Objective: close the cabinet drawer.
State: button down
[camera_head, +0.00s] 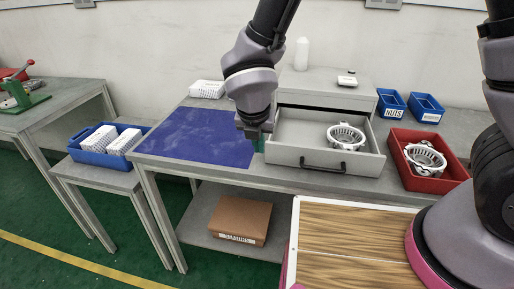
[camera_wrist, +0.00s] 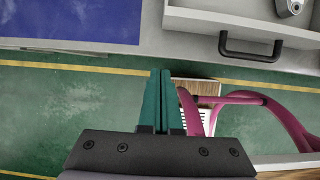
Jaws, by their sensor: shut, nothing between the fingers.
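The cabinet (camera_head: 322,88) is a grey box on the workbench. Its drawer (camera_head: 290,155) is pulled open toward the front and holds a round metal alternator housing (camera_head: 346,137). A black handle (camera_head: 322,169) is on the drawer front. In the wrist view the drawer front (camera_wrist: 195,22) is at the top right with its handle (camera_wrist: 251,46). My gripper (camera_head: 255,138) is at the left of the drawer in the head view. In the wrist view my gripper's green fingers (camera_wrist: 159,76) are shut and empty, below and left of the handle, and apart from it.
A blue mat (camera_head: 200,137) lies left of the drawer. A red bin (camera_head: 433,180) with another housing (camera_head: 425,158) stands at the right. Blue bins (camera_head: 427,108) are behind it. A brown box (camera_head: 239,220) is on the lower shelf. A white bottle (camera_head: 301,54) stands on the cabinet.

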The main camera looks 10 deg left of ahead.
jog(key=w+f, duration=0.4)
jog(key=f, duration=0.1)
jog(key=w+f, duration=0.2)
jog(key=f, duration=0.1)
jog(key=shift+d, duration=0.2)
jog(key=shift+w, duration=0.65)
jog(key=w, duration=1.8)
jog(key=w+d, duration=0.1)
jog(key=w, duration=0.7)
jog(key=shift+w, duration=0.4)
jog(key=shift+s, duration=0.15)
